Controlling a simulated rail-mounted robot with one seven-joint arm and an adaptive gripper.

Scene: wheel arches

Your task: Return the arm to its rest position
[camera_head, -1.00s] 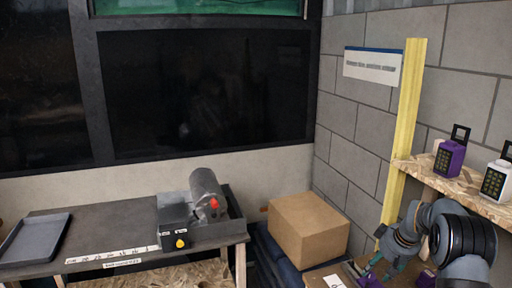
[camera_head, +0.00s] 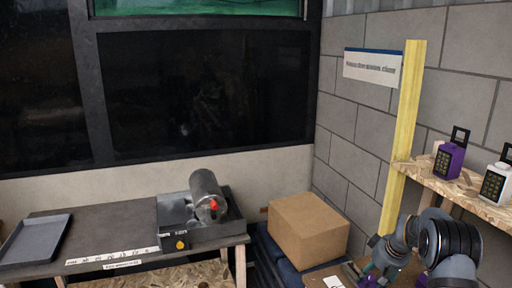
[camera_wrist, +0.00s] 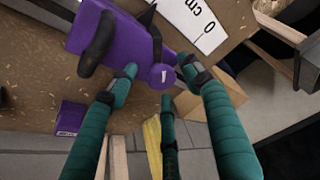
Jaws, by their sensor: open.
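My arm (camera_head: 440,243) is at the lower right of the head view, bent downward beside the shelf. My gripper (camera_head: 368,272) is low, over the board surface near the wall. In the wrist view, my gripper (camera_wrist: 162,72) has its teal fingers spread apart. A purple case (camera_wrist: 118,40) with a dark handle and a round knob lies just past the fingertips. The left fingertip is close to it; I cannot tell whether they touch. The fingers are not closed around it.
A second purple piece (camera_wrist: 70,118) and a white printed card (camera_wrist: 195,22) lie near the gripper. A cardboard box (camera_head: 308,230) stands left of the arm. A wooden shelf (camera_head: 455,188) holds a purple lantern (camera_head: 449,160) and a white one (camera_head: 496,183). A yellow post (camera_head: 404,130) stands behind.

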